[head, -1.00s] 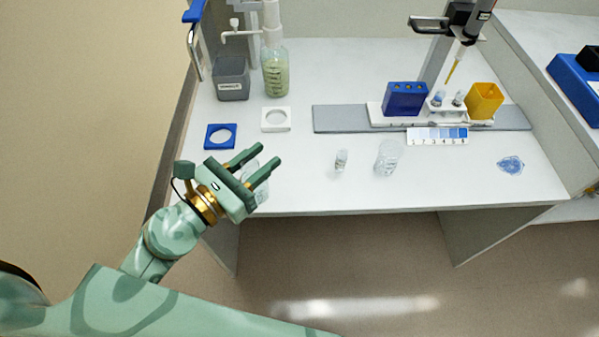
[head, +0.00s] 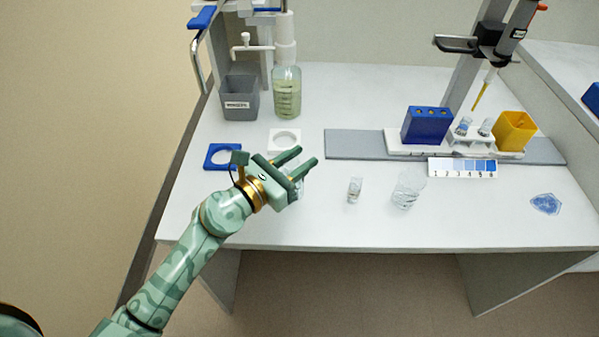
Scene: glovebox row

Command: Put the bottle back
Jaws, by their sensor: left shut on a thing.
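My left gripper (head: 302,158) is shut on a clear glass bottle (head: 300,187), held above the front left of the bench. The fingers hide most of the bottle, so its shape and contents cannot be told. Behind the gripper lies a white square holder (head: 274,148) with a round opening. A blue square holder (head: 211,162) with a round opening lies to the left of the gripper. Both openings look empty. My right gripper is not in view.
A bottle of greenish liquid (head: 287,98) stands under a dispenser, beside a grey bin (head: 240,101). A small vial (head: 354,188) and a clear beaker (head: 407,190) stand right of the gripper. A blue rack (head: 427,126) and yellow box (head: 514,132) stand on the right.

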